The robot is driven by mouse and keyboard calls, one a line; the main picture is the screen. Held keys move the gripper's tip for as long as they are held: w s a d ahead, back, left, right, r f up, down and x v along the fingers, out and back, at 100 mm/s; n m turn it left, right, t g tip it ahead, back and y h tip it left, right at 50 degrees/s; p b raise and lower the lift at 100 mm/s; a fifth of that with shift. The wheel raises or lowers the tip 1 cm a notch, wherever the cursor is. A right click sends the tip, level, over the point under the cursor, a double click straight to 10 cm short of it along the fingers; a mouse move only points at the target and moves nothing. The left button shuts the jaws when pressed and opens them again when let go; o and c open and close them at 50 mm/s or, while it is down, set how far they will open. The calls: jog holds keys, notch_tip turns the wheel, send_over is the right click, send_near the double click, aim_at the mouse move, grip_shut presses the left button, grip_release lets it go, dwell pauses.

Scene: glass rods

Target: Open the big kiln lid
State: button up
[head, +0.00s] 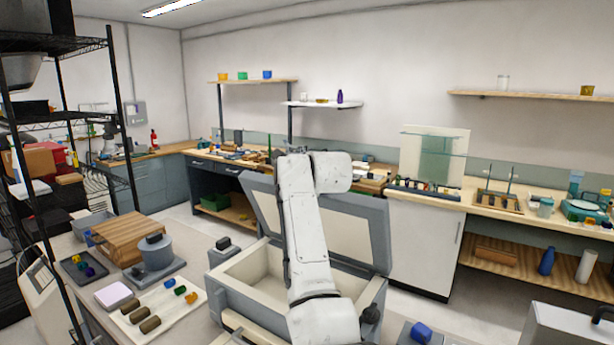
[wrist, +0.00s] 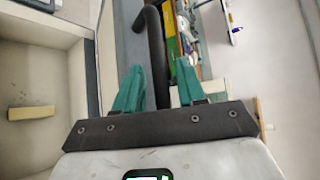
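The big kiln (head: 232,290) is a grey box with a cream lining. Its lid (head: 354,232) stands raised and tilted back, its cream inner face showing. My arm crosses in front of the kiln and lid, and hides my gripper in the head view. In the wrist view, the two teal fingers of my gripper (wrist: 160,78) are spread apart. A dark bar-like handle (wrist: 153,42) runs between them, close to the left finger, with a small gap at the right one. The lid's grey edge (wrist: 118,42) and cream inside lie to the left.
A side table at the left holds a small grey round pot (head: 156,252), a wooden crate (head: 131,238) and a tray of rods (head: 150,307). A black wire rack (head: 115,120) stands at far left. Benches line the back wall; some floor is clear behind the kiln.

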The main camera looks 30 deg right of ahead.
jog(key=b+v, duration=0.3)
jog(key=v, duration=0.7)
jog(key=shift+s, duration=0.25)
jog(key=shift+a, duration=0.1)
